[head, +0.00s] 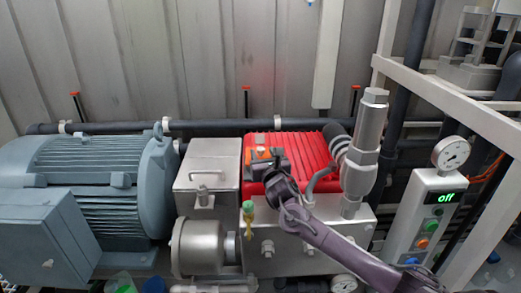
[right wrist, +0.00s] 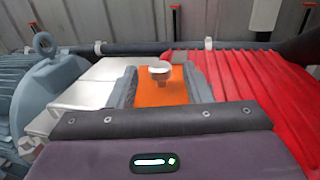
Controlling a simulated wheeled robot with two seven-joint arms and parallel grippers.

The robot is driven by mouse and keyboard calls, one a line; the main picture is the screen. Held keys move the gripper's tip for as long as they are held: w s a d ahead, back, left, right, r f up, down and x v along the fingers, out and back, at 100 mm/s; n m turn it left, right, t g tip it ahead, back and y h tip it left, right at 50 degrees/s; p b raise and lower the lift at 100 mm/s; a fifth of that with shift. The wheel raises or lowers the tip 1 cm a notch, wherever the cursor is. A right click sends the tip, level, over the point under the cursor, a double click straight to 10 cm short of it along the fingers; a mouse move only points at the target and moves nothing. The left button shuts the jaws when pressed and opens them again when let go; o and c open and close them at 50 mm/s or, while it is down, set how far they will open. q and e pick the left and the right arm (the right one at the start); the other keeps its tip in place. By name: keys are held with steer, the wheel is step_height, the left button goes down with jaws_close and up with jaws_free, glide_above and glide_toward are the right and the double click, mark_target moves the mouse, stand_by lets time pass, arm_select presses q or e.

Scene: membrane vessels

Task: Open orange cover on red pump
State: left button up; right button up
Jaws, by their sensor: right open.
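The red pump (head: 310,150) with a ribbed top stands in the middle of the head view. It also fills the right side of the right wrist view (right wrist: 240,90). The small orange cover (head: 262,153) is on the left part of the pump's top, partly hidden by my right gripper. In the right wrist view the orange cover (right wrist: 160,92) with a pale round knob lies between the two fingers. My right gripper (head: 265,160) is open, with one finger on each side of the cover in the picture; I cannot tell whether they touch it. My left gripper is not in view.
A grey motor (head: 100,185) stands at the left, with a metal box (head: 208,170) with a handle beside the pump. A vertical metal valve (head: 365,140) rises close to the right of my arm. A control box (head: 425,210) reading "off" and white frame bars are at the right.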

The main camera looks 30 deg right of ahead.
mark_target(262, 151)
steer(key=shift+x, duration=1.85)
jaws_close()
